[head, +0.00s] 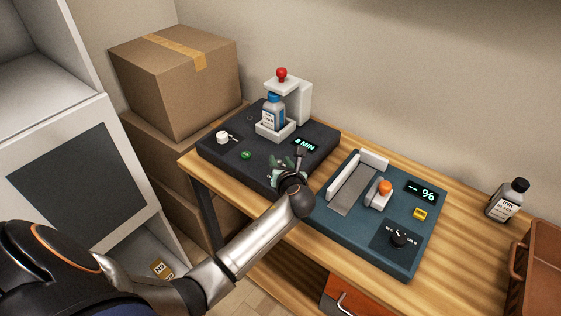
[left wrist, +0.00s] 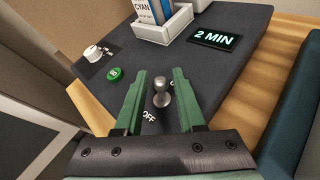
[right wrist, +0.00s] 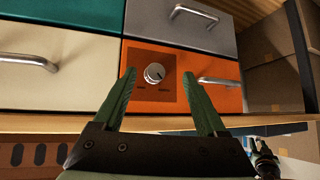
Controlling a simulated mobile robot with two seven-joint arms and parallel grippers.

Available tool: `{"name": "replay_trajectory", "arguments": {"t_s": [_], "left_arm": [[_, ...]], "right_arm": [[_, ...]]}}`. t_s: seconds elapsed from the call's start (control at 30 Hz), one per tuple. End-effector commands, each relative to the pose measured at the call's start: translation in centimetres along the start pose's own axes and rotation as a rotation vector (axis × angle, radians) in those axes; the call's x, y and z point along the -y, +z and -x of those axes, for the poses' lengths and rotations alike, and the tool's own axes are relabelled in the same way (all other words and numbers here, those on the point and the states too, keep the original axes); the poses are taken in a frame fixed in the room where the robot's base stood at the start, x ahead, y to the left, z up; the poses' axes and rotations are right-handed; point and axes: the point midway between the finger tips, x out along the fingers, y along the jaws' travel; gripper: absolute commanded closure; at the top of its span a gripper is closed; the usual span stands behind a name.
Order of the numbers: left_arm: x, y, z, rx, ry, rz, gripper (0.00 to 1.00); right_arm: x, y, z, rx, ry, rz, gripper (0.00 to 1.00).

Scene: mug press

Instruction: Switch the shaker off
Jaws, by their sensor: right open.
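The shaker (head: 222,149) is a dark flat machine at the left end of the wooden bench, its display (left wrist: 215,39) reading "2 MIN". My right gripper (right wrist: 158,75) is open and empty before drawer fronts.
A teal machine (head: 335,225) with a "%" display stands right of the shaker. A dark-capped bottle (head: 508,200) and a brown tray (head: 540,270) are at the bench's right. Cardboard boxes (head: 175,85) stack at left. An orange drawer (right wrist: 215,85) carries a knob.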

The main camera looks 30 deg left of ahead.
Motion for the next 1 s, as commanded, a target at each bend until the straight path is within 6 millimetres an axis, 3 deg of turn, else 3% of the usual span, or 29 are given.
{"name": "replay_trajectory", "arguments": {"t_s": [0.03, 0.33, 1.0], "left_arm": [[0.0, -0.01, 0.01, 0.0, 0.0, 0.0, 0.68], [0.0, -0.02, 0.03, 0.0, 0.0, 0.0, 1.0], [-0.31, -0.34, 0.21, 0.068, -0.011, 0.063, 1.0]], "right_arm": [[0.01, 0.02, 0.01, 0.0, 0.0, 0.0, 0.26], [0.02, 0.03, 0.01, 0.001, 0.0, 0.0, 0.26], [0.01, 0.39, -0.31, 0.001, -0.001, 0.0, 0.26]]}}
